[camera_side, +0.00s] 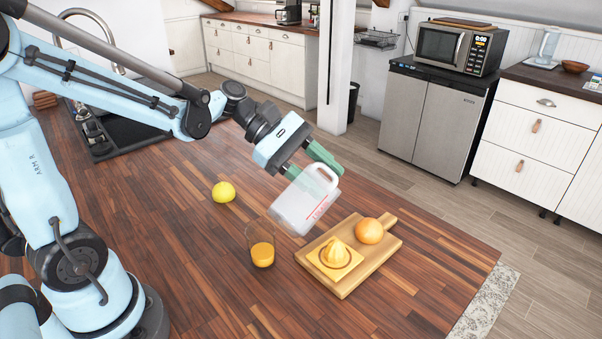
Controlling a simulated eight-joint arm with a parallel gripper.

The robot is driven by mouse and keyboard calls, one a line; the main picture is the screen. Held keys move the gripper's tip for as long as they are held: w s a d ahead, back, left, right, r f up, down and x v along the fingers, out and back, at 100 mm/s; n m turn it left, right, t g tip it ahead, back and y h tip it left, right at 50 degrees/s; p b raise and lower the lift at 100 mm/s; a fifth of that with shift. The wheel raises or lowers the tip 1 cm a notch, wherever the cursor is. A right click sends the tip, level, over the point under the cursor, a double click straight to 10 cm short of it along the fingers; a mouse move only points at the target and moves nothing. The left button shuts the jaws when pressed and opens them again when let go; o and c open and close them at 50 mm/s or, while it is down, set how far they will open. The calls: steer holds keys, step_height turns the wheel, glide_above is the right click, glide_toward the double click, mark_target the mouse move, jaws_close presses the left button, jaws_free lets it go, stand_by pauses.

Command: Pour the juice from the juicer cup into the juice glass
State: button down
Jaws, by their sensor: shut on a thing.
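My gripper (304,162) is shut on the juicer cup (303,205), a clear jug with a white handle and red markings. The cup is held above the table, tilted, with its lower left end near the glass. The juice glass (262,250) stands upright on the table, below and left of the cup, with orange juice in its lower part. No stream of juice can be made out between them. Whether juice is left in the cup I cannot tell.
A yellow lemon-like fruit (223,192) lies behind the glass. A sink (108,130) is at the back left. The front of the wooden table (230,310) is clear.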

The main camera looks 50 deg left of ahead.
mark_target(331, 190)
steer(key=d+f+y, duration=0.1)
steer(key=d+f+g+y, duration=0.1)
steer(key=y, duration=0.1)
steer(key=shift+w+f, duration=0.2)
steer(key=shift+w, duration=0.15)
steer(key=w+d+f+g+y, duration=0.2)
steer(key=d+f+g+y, duration=0.1)
steer(key=d+y, duration=0.3)
steer(key=shift+w+d+f+y, duration=0.2)
steer(key=shift+d+f+y, duration=0.15)
steer(key=shift+f+y, duration=0.55)
